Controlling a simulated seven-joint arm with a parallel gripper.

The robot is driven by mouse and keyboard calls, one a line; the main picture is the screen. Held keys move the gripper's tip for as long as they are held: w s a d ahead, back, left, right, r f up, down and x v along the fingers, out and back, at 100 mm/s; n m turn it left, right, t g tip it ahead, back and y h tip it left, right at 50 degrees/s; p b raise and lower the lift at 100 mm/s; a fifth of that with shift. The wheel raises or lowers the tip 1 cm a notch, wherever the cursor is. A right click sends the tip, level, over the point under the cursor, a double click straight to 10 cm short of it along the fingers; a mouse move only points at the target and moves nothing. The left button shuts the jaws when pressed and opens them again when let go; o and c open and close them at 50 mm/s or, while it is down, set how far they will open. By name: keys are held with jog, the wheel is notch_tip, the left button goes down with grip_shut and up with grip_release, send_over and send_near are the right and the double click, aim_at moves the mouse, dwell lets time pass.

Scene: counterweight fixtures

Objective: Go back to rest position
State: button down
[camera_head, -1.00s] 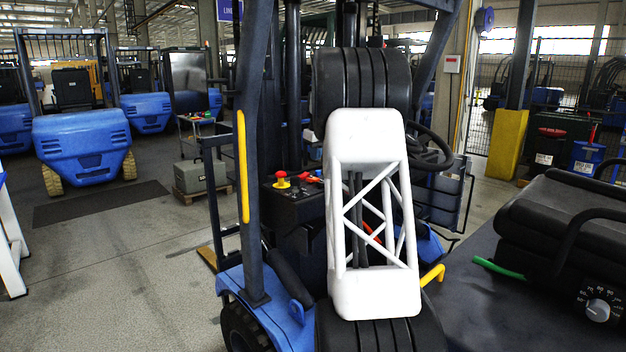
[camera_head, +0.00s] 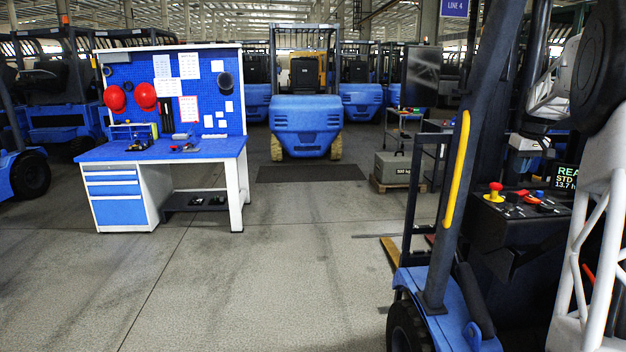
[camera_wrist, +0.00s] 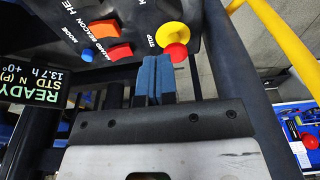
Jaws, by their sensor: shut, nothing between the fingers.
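My gripper (camera_wrist: 155,80) shows in the wrist view with its two blue fingers together and nothing between them. Its fingertips point toward a dark control panel (camera_wrist: 142,12); I cannot tell the exact gap. In the head view the panel's stop button (camera_head: 495,188) is at the right, beside a lit display (camera_head: 567,178). My white arm links fill the right edge there; the fingertips are not clear in that view.
A dark forklift mast post (camera_head: 450,170) with a yellow handle (camera_head: 456,170) stands left of the panel. A blue workbench (camera_head: 165,150) is at the left. A grey weight block (camera_head: 398,167) sits on a pallet. The floor between is open.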

jog(key=s+a+r, duration=0.1)
jog(key=s+a, duration=0.6)
jog(key=a, duration=0.4)
jog(key=s+a, duration=0.6)
jog(key=a, duration=0.5)
jog(key=s+a+r, duration=0.1)
jog(key=s+a, duration=0.6)
jog(key=a, duration=0.4)
jog(key=s+a+f, duration=0.4)
jog(key=s+a, duration=0.1)
jog(key=s, duration=0.4)
jog(key=s+a+f, duration=0.5)
jog(key=s+a, duration=0.1)
jog(key=s, duration=0.4)
jog(key=s+a+f, duration=0.5)
jog(key=s, duration=0.4)
jog(key=shift+s+a+f+t, duration=0.25)
jog(key=shift+s+a+t, duration=0.05)
jog(key=shift+s+t, duration=0.1)
